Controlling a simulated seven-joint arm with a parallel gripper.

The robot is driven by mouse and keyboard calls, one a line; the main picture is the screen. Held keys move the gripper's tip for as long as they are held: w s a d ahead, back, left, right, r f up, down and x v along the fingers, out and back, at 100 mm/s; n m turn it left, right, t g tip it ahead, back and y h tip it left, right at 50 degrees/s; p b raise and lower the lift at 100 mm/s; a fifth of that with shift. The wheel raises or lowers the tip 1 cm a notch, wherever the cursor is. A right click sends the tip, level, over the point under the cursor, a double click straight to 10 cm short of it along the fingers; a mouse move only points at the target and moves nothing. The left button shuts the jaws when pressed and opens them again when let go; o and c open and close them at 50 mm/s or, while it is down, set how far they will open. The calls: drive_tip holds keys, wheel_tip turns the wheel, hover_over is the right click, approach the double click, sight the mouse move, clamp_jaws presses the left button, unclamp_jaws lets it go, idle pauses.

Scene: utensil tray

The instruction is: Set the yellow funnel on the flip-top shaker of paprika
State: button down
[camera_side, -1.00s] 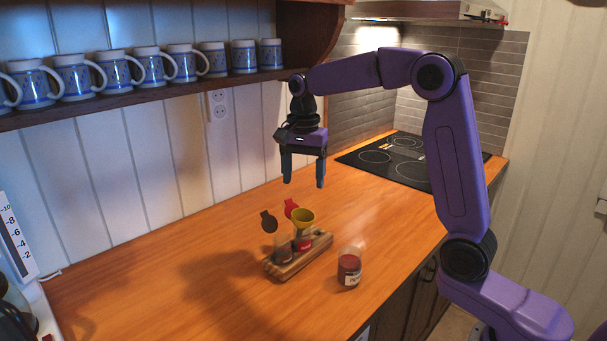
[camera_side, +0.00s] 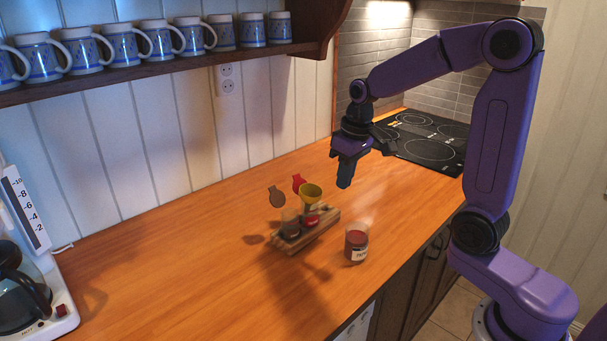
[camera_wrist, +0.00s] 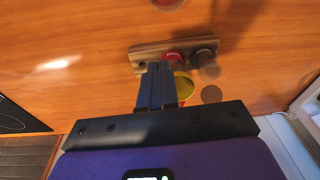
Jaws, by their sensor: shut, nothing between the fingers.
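The yellow funnel (camera_side: 311,191) stands upright, mouth up, over the shaker with the red contents (camera_side: 312,219) in a wooden rack (camera_side: 318,236). Its spout looks to be in that shaker's opening, and the red flip-top lid (camera_side: 298,183) is tipped open behind. Any writing is too small to read. My gripper (camera_side: 345,183) is shut and empty, above the counter, up and to the right of the funnel and apart from it. In the wrist view its fingers (camera_wrist: 157,70) are together and cover part of the funnel (camera_wrist: 184,87).
A second shaker (camera_side: 290,224) with a brown flip-top lid (camera_side: 277,196) open shares the rack. A jar of red contents (camera_side: 356,243) stands right of the rack. A coffee maker (camera_side: 30,285) is at left, a cooktop (camera_side: 425,142) at back right. Counter around is mostly clear.

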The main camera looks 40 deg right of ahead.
drive_tip(key=s+f+n, duration=0.1)
drive_tip(key=s+n, duration=0.1)
drive_tip(key=n, duration=0.1)
approach(302, 186)
drive_tip(key=f, duration=0.3)
drive_tip(key=w+f, duration=0.1)
drive_tip(key=f, duration=0.1)
drive_tip(key=shift+a+f, duration=0.25)
drive_tip(key=shift+f, duration=0.1)
drive_tip(key=shift+s+f, duration=0.1)
drive_tip(key=shift+f, duration=0.7)
drive_tip(key=shift+s+d, duration=0.25)
drive_tip(key=shift+s, duration=0.4)
